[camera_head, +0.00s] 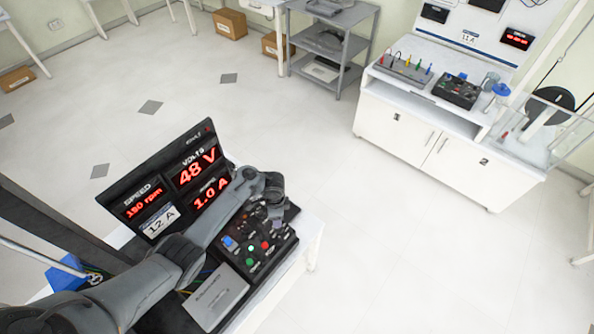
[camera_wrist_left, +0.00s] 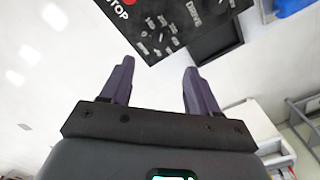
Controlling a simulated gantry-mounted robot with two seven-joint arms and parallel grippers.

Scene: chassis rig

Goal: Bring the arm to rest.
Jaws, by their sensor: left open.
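My left arm (camera_head: 205,225) reaches in from the lower left of the head view over a bench. Its gripper (camera_head: 274,192) is above the far end of a black control panel (camera_head: 262,250) with coloured buttons; the arm hides part of the panel. In the left wrist view my left gripper (camera_wrist_left: 158,65) has its two dark purple fingers apart, with nothing between them. The panel (camera_wrist_left: 172,20), with DRIVE and STOP lettering and several small switches, lies beyond the fingertips. My right gripper is in neither view.
A display (camera_head: 170,180) reading 48 V, 1.0 A and 190 rpm stands behind the arm. A grey box (camera_head: 214,298) lies beside the panel. A white cabinet (camera_head: 425,145) with instruments stands far right, a grey shelf (camera_head: 330,45) at the back. The floor between is clear.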

